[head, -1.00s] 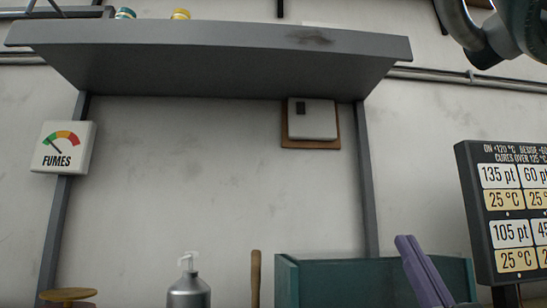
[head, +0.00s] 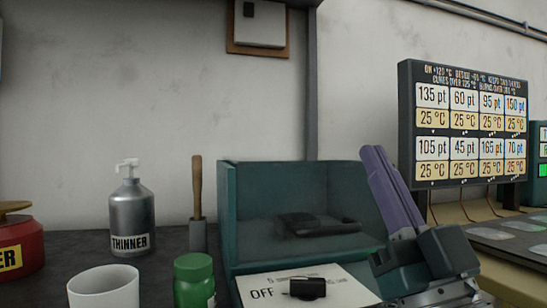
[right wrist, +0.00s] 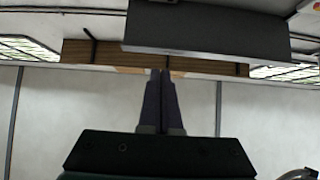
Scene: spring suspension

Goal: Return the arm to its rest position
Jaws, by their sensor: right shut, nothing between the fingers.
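My right gripper (head: 378,166) points upward at the right of the head view, in front of the teal box. Its two purple fingers lie together with nothing between them. In the right wrist view the same fingers (right wrist: 161,98) stand side by side, closed, with the shelf (right wrist: 215,32) and bare wall beyond them. The gripper covers the right part of the teal box. My left gripper does not show.
An open teal box (head: 285,215) holds a dark object. Nearby stand a thinner bottle (head: 131,215), a wooden-handled tool (head: 197,190), a white cup (head: 103,287), a green jar (head: 194,280), a red can (head: 20,250) and an OFF switch panel (head: 345,290). A temperature board (head: 470,125) stands right.

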